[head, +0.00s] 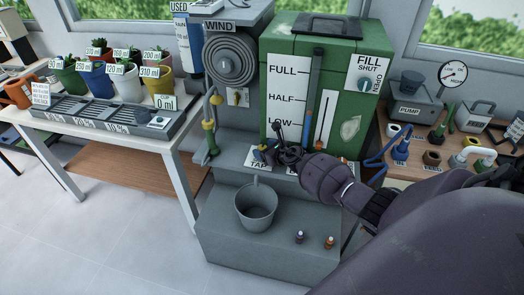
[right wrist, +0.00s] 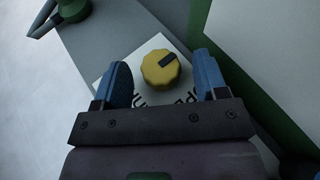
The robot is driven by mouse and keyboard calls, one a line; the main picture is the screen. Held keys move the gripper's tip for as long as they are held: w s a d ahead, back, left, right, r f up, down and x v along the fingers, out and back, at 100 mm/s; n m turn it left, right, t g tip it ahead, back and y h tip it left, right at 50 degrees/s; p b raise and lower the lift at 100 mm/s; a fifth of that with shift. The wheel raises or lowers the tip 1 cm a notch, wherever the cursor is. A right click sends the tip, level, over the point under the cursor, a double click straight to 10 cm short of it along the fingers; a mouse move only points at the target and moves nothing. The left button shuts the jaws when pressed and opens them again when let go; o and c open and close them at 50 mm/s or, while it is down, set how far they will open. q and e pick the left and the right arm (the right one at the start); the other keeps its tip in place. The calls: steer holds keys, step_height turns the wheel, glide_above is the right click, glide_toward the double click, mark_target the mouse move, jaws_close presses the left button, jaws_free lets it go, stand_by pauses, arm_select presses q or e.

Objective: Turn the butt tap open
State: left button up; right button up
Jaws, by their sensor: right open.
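The green water butt (head: 350,95) stands at the back, with a gauge marked FULL, HALF and LOW. Its tap is a round yellow knob (right wrist: 160,70) with a dark pointer mark, on a white lettered plate (right wrist: 112,82) in the right wrist view. My right gripper (head: 270,150) is open at the TAP label (head: 258,164). In the right wrist view its blue fingers (right wrist: 163,80) stand either side of the knob, with gaps showing. The gripper mostly hides the tap in the head view. My left gripper is out of view.
A grey bucket (head: 256,215) stands on the step below the tap. Two small bottles (head: 300,237) are to its right. A hose reel (head: 230,58) hangs left of the butt. Benches with pots (head: 130,87) and a pump (head: 415,100) flank it.

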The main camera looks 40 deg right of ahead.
steer(key=shift+w+f, duration=0.15)
steer(key=shift+w, duration=0.2)
